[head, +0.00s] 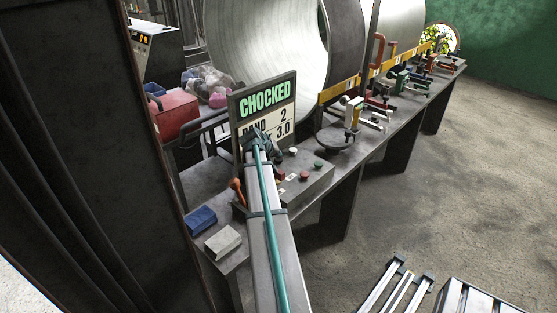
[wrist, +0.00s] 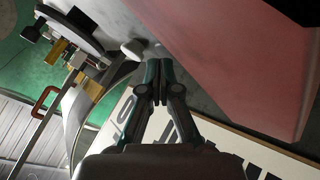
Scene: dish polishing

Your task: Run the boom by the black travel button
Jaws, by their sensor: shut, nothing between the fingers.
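The control box (head: 311,188) stands on the bench below the sign. On its top I see a pale button (head: 293,151), a green button (head: 319,163) and a red button (head: 304,176). I cannot clearly pick out the black travel button; my arm and gripper cover part of the box. My gripper (head: 262,150) is at the box's far left end, in front of the sign. In the wrist view my gripper (wrist: 159,72) is shut and empty. A pale round knob (wrist: 133,50) shows just left of the fingertips. I cannot tell whether the fingertips touch anything.
The sign (head: 266,96) reads CHOCKED, with 2 and 3.0 below. An orange-handled lever (head: 237,190) stands left of the box. A blue block (head: 201,219) and a pale block (head: 222,243) lie nearby. A large pinkish-red surface (wrist: 245,55) fills the wrist view's upper right. Clamps line the bench behind.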

